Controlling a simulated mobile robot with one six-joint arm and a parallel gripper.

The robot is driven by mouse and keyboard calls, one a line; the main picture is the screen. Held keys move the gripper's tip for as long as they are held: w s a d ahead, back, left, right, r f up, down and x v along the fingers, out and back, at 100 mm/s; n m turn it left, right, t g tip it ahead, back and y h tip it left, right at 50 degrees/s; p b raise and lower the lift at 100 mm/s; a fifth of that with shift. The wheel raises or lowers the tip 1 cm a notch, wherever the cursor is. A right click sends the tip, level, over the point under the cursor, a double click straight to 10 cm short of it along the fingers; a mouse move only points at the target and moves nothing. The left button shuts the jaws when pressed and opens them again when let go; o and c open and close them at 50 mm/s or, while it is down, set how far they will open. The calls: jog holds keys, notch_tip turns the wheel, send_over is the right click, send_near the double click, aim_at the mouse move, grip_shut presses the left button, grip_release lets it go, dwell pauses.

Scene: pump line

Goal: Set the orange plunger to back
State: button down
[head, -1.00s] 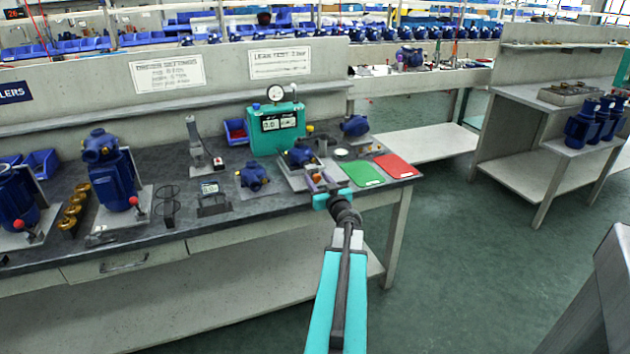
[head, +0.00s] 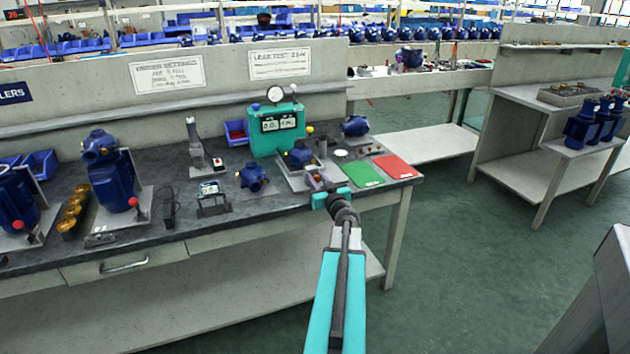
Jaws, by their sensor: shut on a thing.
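My gripper (head: 320,186) is at the end of my teal arm, over the front edge of the bench. Its jaws are shut on a small part at the front of the grey test fixture, in line with the orange plunger. The jaws hide most of that part, and the plunger's exact position is too small to tell. A blue pump (head: 299,158) sits on the fixture just behind the gripper. The teal leak tester (head: 277,135), with a round gauge on top, stands behind it.
A green mat (head: 362,173) and a red mat (head: 396,166) lie right of the gripper. Another blue pump (head: 253,177) and a small display stand (head: 212,200) are to its left. Larger pumps (head: 113,178) stand farther left.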

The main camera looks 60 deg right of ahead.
jog(key=shift+p+v, duration=0.95)
jog(key=shift+v, duration=0.1)
jog(key=shift+s+a+r, duration=0.1)
jog(key=shift+s+a, duration=0.05)
jog(key=shift+a, duration=0.1)
jog(key=shift+f, duration=0.25)
jog(key=c, duration=1.8)
grip_release()
jog(key=shift+a, duration=0.1)
jog(key=shift+c, duration=0.2)
jog(key=o, duration=0.3)
jog(key=shift+s+r, duration=0.1)
jog(key=shift+s, duration=0.05)
jog(key=shift+o, duration=0.3)
